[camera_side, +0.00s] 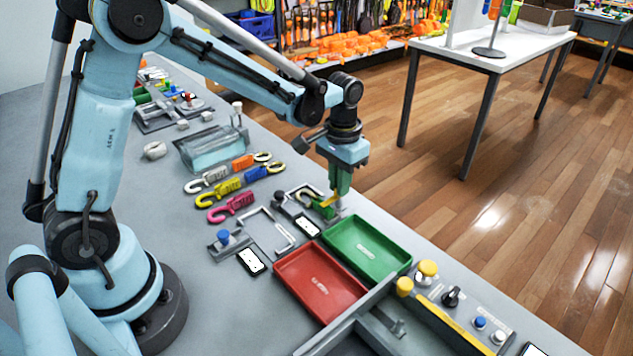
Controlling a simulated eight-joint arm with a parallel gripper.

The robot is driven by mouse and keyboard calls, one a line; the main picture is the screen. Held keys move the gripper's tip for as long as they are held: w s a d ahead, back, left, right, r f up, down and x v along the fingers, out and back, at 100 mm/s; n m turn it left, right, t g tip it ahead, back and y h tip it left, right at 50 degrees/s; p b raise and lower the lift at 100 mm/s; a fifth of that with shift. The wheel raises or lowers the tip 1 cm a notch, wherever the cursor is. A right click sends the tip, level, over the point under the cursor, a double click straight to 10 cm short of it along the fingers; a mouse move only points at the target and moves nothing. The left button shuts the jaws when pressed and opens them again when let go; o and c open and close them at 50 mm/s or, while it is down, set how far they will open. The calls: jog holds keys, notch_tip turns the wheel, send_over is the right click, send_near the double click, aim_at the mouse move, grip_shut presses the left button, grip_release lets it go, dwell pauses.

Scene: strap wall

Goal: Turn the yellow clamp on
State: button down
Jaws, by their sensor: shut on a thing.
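My gripper (337,203) points down at the back edge of the green tray, with green fingers. It is shut on a small yellow part (327,202), which looks like the handle of the yellow clamp. Its fingers partly hide this part, and I cannot tell the clamp's on or off position. A grey metal bracket and a dark knob (279,197) stand just left of the fingers. A blue-knobbed clamp (223,238) stands farther left, apart from my gripper.
A green tray (368,249) and a red tray (318,285) lie in front of my gripper. Coloured hooks (231,207) lie to the left, near a clear box (212,150). A control panel with a yellow knob (428,269) is at lower right. A white card (251,262) lies near the red tray.

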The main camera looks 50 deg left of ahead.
dwell(0.3)
jog(key=c, duration=1.2)
grip_release()
jog(key=shift+r, duration=0.1)
notch_tip(320, 180, up, 12)
jog(key=shift+f, duration=0.1)
jog(key=s+t, duration=0.2)
jog(key=s, duration=0.2)
jog(key=s+a+f+t, duration=0.1)
jog(key=s+t, duration=0.1)
jog(key=s, duration=0.3)
jog(key=s+f+t, duration=0.1)
jog(key=s+t, duration=0.2)
jog(key=s, duration=0.1)
jog(key=shift+s+a+f, duration=0.1)
jog(key=shift+s+a, duration=0.05)
jog(key=shift+a, duration=0.05)
